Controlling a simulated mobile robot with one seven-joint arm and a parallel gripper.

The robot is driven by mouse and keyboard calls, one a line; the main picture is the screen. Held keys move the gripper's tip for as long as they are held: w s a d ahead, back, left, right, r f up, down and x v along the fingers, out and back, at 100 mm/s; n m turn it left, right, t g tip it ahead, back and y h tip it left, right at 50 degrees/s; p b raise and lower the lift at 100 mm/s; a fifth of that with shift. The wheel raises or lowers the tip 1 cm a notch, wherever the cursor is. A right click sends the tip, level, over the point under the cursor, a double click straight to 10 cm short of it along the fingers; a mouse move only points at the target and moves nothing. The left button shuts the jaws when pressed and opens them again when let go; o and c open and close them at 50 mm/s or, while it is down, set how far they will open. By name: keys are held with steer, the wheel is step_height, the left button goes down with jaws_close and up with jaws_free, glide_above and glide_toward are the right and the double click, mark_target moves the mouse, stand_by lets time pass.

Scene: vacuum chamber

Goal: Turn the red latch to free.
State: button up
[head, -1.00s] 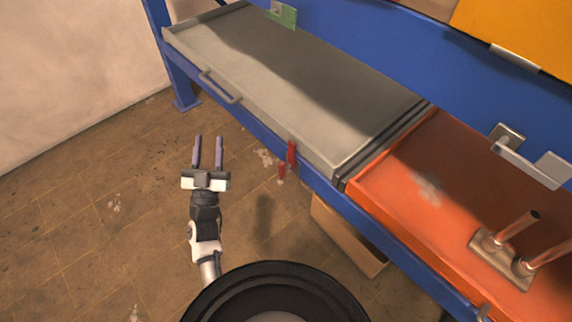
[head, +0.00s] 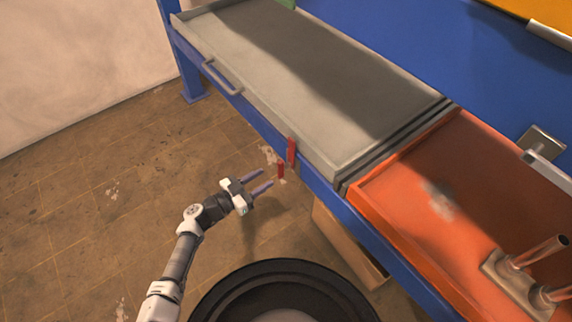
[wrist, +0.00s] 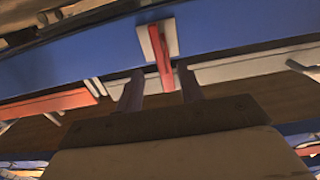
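The red latch (head: 291,152) is on the front of the blue frame rail, just below the corner of the grey tray. A second red piece of it (head: 281,170) hangs just below and in front. In the wrist view the red latch (wrist: 162,52) stands out from a pale plate on the blue beam, its lower end between the tips of my fingers in the picture. My gripper (head: 270,182) is open and empty, its fingers pointing at the latch from the left. I cannot tell whether the fingers touch it.
The grey tray (head: 205,22) with a handle (head: 222,78) lies left of the latch. The orange tray (head: 400,165) with metal posts lies right. A brown box (head: 345,245) is under the rail. Floor to the left is clear.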

mark_target(278, 170)
steer(key=x, duration=0.9)
steer(key=shift+w+d, duration=0.15)
steer(key=shift+d, duration=0.05)
steer(key=shift+c, duration=0.5)
jaws_close()
